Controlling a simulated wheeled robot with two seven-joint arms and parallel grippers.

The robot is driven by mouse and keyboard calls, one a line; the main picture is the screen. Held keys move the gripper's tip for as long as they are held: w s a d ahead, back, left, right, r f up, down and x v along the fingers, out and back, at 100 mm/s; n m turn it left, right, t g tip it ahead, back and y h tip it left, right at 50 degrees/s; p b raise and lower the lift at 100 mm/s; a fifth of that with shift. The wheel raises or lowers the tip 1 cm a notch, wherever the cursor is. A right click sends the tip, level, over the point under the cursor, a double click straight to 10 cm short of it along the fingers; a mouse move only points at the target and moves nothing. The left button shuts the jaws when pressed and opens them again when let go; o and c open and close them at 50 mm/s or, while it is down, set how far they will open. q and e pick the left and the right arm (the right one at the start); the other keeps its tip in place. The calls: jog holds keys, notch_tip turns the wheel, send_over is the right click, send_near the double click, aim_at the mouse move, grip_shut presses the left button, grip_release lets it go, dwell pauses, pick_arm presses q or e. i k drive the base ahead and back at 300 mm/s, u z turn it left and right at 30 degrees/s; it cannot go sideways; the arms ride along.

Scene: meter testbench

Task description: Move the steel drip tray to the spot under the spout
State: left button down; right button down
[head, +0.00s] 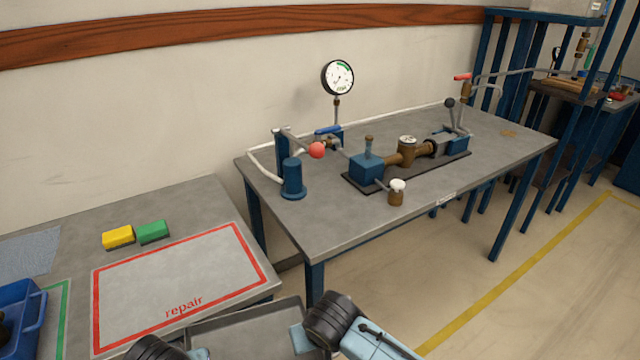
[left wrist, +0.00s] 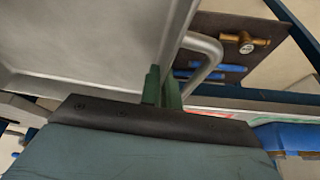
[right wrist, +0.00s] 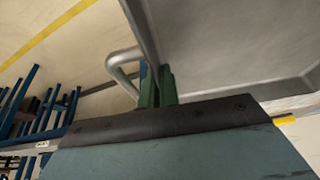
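The steel drip tray (head: 245,332) is a shallow grey pan at the bottom of the head view, level and in front of the tables; its near part is cut off. My left gripper (head: 199,353) has its green fingers close together on the tray's side handle (left wrist: 208,56). My right gripper (head: 302,339) is closed on the opposite handle (right wrist: 118,72). A thin bent spout pipe (head: 496,89) comes from a brass valve with a red lever (head: 462,77) at the far right of the test bench. A brown mark (head: 508,134) lies on the bench top near it.
The grey test bench (head: 320,218) carries a meter rig (head: 407,150), a dial gauge (head: 338,77), a blue cylinder (head: 292,178) and a small white-topped brass part (head: 396,192). The left table holds a red "repair" outline (head: 176,310), yellow and green sponges (head: 118,237) and a blue bin (head: 22,310). Floor at right is clear.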

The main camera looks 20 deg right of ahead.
aim_at(507, 133)
jog(key=z, duration=2.7)
jog(key=i, duration=5.05)
jog(key=u, duration=0.05)
